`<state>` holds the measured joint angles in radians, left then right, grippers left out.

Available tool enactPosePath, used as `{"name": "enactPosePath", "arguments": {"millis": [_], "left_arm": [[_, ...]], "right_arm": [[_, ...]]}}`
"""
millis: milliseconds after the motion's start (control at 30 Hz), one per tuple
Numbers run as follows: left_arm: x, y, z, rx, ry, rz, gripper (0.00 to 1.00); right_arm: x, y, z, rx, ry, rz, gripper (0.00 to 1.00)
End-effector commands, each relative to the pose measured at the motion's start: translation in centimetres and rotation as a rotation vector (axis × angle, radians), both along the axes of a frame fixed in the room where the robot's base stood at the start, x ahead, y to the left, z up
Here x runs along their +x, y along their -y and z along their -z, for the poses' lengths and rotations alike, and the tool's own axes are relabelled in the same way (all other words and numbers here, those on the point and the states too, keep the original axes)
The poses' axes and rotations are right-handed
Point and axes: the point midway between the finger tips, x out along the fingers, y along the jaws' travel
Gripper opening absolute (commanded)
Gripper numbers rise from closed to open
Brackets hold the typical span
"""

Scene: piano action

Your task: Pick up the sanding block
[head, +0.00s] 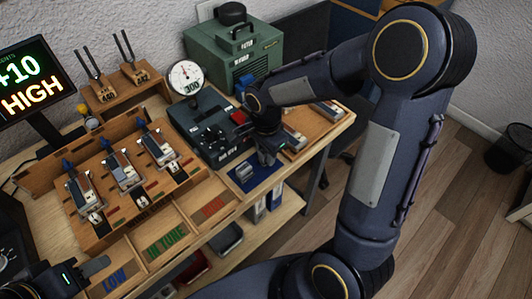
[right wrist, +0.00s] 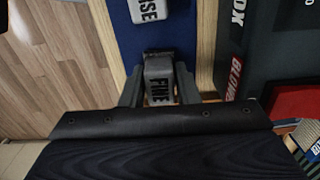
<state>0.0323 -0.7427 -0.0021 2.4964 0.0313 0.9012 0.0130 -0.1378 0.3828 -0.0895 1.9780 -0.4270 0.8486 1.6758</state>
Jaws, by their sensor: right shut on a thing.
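A grey sanding block marked FINE (right wrist: 160,82) sits between the fingers of my right gripper (right wrist: 159,72) in the right wrist view. The fingers are shut on its sides, over a blue mat (right wrist: 152,35). I cannot tell whether it touches the mat. A second, pale block, its label ending in SE (right wrist: 150,9), lies further along the mat. In the head view my right gripper (head: 267,158) is at the right end of the blue mat (head: 262,181), and mostly hides its block. My left gripper (head: 84,274) is at the lower left, its fingers unclear.
A dark device with a dial gauge (head: 186,77) stands beside the mat. A green case (head: 232,55) is behind it. Wooden trays marked LOW (head: 115,279) and IN TUNE (head: 166,243) lie at the front. Key-action stations (head: 122,170) stand on the left.

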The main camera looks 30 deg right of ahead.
Motion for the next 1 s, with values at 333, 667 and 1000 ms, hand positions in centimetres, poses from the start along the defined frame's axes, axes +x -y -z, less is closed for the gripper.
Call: {"name": "enactPosePath", "arguments": {"millis": [333, 667, 1000], "left_arm": [[0.0, 0.0, 0.0, 0.0, 0.0, 0.0, 0.4], [0.0, 0.0, 0.5, 0.0, 0.0, 0.0, 0.4], [0.0, 0.0, 0.7, 0.0, 0.0, 0.0, 0.4]], "right_arm": [[-1.6, -1.0, -5.0, 0.002, 0.007, -0.005, 0.06], [-8.3, -4.4, -10.6, 0.001, 0.006, -0.006, 0.06], [-12.1, -6.4, -12.5, 0.0, 0.002, -0.001, 0.06]]}}
